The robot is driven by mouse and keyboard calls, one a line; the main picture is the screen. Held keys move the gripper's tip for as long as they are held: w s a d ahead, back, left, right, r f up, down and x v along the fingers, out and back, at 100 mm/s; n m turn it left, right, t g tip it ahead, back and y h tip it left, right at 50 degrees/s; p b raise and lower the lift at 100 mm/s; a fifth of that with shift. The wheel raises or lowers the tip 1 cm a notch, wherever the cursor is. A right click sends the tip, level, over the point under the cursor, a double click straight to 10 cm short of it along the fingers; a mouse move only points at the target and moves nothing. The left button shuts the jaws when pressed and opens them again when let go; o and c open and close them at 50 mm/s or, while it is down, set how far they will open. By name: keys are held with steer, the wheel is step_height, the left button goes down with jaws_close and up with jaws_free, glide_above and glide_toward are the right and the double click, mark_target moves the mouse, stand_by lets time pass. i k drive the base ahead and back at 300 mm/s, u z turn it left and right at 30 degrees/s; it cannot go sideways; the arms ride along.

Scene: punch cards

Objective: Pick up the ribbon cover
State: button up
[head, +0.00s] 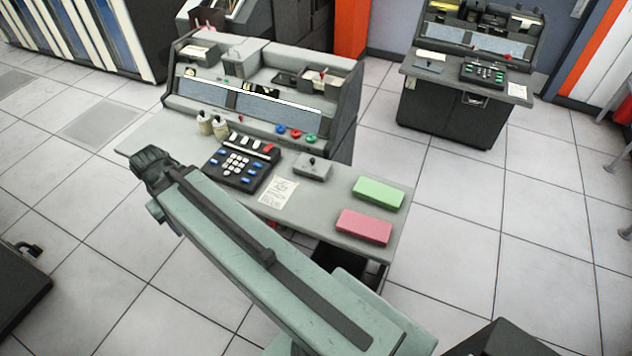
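I cannot tell for sure which part is the ribbon cover. A pale grey panel (246,50) sits at the top middle of the near keypunch machine (345,115) and may be it. My arm reaches up from the bottom right, and my dark gripper (150,165) is at its far end. The gripper is over or beside the left front edge of the desk, left of the black keypad and below the panel in the picture. Its fingers are seen from behind, so their opening and any contents are hidden.
The near desk (335,190) bears a black keypad (242,160), a small grey switch box (313,166), a printed sheet (279,191), a green block (379,193), a pink block (364,227) and two small bottles (212,125). A second keypunch (455,110) stands behind right. Tiled floor lies open between.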

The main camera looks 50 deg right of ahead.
mark_target(318, 169)
steer(key=u, duration=5.65)
steer(key=k, duration=0.85)
steer(key=z, duration=5.75)
